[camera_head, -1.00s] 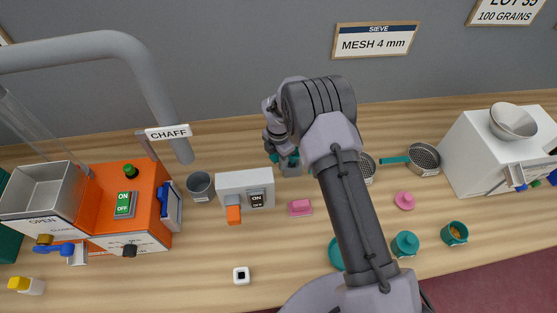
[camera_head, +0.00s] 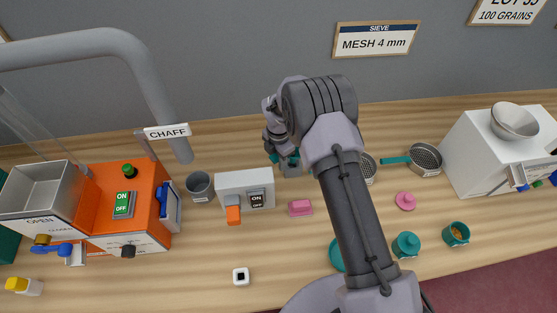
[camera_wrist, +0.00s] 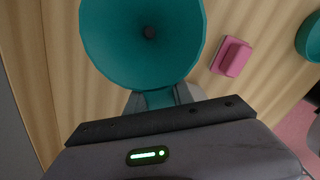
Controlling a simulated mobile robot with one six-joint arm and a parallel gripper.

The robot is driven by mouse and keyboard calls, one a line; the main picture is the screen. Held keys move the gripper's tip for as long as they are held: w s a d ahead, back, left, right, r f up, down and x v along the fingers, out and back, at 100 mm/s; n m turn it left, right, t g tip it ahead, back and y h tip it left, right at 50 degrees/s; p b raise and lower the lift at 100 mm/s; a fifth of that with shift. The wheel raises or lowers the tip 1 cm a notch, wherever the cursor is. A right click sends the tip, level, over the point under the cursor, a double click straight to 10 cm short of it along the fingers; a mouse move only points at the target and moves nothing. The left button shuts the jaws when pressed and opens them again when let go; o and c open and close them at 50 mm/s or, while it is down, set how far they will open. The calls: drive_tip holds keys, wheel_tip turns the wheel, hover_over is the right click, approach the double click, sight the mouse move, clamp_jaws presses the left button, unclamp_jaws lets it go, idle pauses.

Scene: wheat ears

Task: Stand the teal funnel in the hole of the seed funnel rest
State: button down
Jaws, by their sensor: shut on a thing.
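The teal funnel shows in the wrist view (camera_wrist: 143,45) as a wide cone seen from above, with a dark hole at its centre. My gripper (camera_wrist: 162,98) is shut on the funnel at its near side. In the head view my gripper (camera_head: 284,160) is behind the white switch box, near the wall, with a little teal showing beside it. My arm and gripper hide most of the funnel there. I cannot make out the seed funnel rest or its hole, and I cannot tell whether the funnel's spout is in anything.
A white switch box (camera_head: 232,182), a grey cup (camera_head: 199,186) and a pink block (camera_head: 300,208) stand near my gripper. The pink block also shows in the wrist view (camera_wrist: 231,56). Sieves (camera_head: 425,158) and teal pots (camera_head: 405,245) lie to the right. The front middle table is mostly clear.

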drive_tip(key=shift+f+b, duration=2.05)
drive_tip(key=shift+f, duration=0.55)
drive_tip(key=shift+s+f+b, duration=0.15)
drive_tip(key=shift+f+b, duration=0.1)
drive_tip(key=shift+b, duration=0.05)
drive_tip(key=c, duration=1)
unclamp_jaws()
drive_tip(key=shift+r, duration=0.15)
